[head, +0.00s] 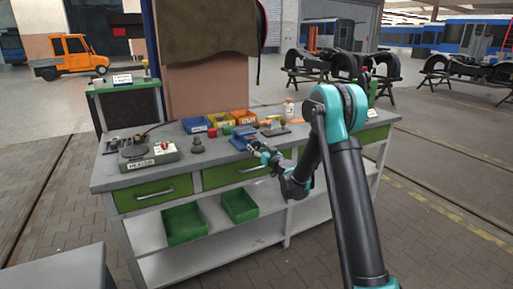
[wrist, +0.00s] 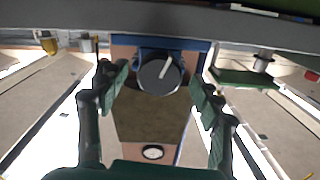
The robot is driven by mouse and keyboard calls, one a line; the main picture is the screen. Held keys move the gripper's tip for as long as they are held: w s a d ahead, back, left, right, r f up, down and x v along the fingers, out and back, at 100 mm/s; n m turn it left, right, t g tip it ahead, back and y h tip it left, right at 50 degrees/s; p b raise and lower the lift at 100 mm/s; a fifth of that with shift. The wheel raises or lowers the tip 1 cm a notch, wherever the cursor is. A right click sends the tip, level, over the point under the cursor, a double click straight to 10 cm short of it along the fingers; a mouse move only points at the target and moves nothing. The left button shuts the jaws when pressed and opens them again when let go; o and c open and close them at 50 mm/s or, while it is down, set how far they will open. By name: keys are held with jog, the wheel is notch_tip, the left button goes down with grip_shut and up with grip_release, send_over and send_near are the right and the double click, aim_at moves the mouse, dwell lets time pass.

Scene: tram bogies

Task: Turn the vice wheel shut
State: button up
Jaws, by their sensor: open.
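The vice (head: 243,136) is blue and sits at the front edge of the workbench top in the head view. Its wheel (wrist: 160,73) shows in the wrist view as a dark round disc with a pale line on its face, in front of the blue vice body (wrist: 188,48). My gripper (wrist: 160,92) is open, one finger on each side of the wheel, with visible gaps between both fingers and the rim. In the head view my gripper (head: 262,152) is at the front of the vice, and the wheel is hard to make out there.
The grey workbench (head: 108,176) has green drawers and shelves with two green bins (head: 185,223). A green-grey device (head: 152,155) and a dark stepped part (head: 197,145) are to the left.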

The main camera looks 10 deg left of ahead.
jog(key=shift+x, duration=0.95)
jog(key=c, duration=1.2)
